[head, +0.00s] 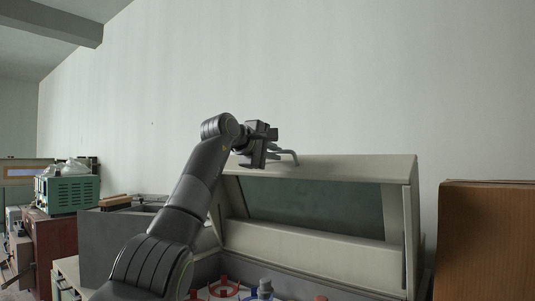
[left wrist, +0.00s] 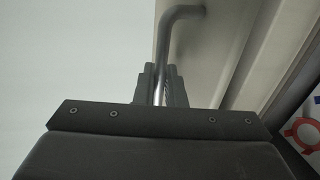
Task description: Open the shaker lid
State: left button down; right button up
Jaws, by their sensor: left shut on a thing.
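The shaker (head: 285,258) is a beige box on the bench with its lid (head: 345,165) raised. The lid has a dark greenish window panel and a bent metal handle (head: 289,154) at its top left. My left gripper (head: 268,150) is at the handle's left end. In the left wrist view my left gripper (left wrist: 160,85) is shut on the handle (left wrist: 180,15), whose bar runs between the fingers. Red and blue parts (head: 223,287) show inside the shaker's lower opening. My right gripper is not in view.
A brown wooden box (head: 487,240) stands to the right of the shaker. A grey box (head: 110,238) stands to the left, with a green instrument (head: 68,194) farther left. A pale wall is behind; the space above the lid is clear.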

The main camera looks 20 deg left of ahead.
pick_arm(q)
jog(key=shift+w+d, duration=0.15)
jog(key=shift+w, duration=0.2)
dwell(0.3)
jog(key=c, duration=1.6)
grip_release()
jog(key=shift+w, duration=0.1)
jog(key=shift+c, duration=0.2)
jog(key=shift+s, duration=0.2)
jog(key=b+v, duration=0.9)
jog(key=v, duration=0.8)
